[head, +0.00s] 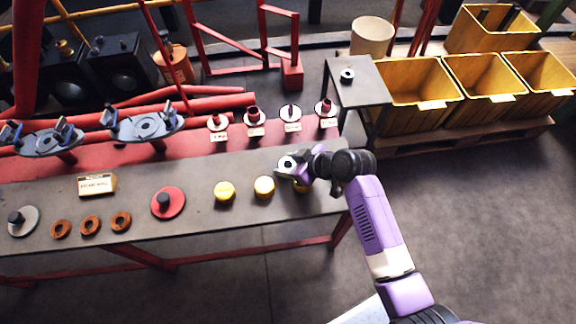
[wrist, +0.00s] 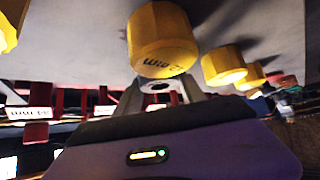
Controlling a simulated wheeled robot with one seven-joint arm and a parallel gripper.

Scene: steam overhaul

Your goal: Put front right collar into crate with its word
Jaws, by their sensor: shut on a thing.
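My gripper (head: 290,169) is at the right end of the grey bench, low over it. It is shut on a small grey ring-shaped collar (head: 287,163) with a dark hole. In the wrist view the collar (wrist: 155,88) shows between the fingers, close to a yellow block with "mm" lettering (wrist: 162,40); I cannot tell whether they touch. A similar collar (head: 347,75) lies on the small grey stand (head: 365,95).
Yellow blocks (head: 264,187) stand in a row along the bench (head: 255,218), left of a partly hidden one. A red disc (head: 168,203), copper rings (head: 90,224) and a sign (head: 97,185) are further left. Several labelled flanged parts (head: 254,117) stand behind. Floor (head: 490,220) at right is clear.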

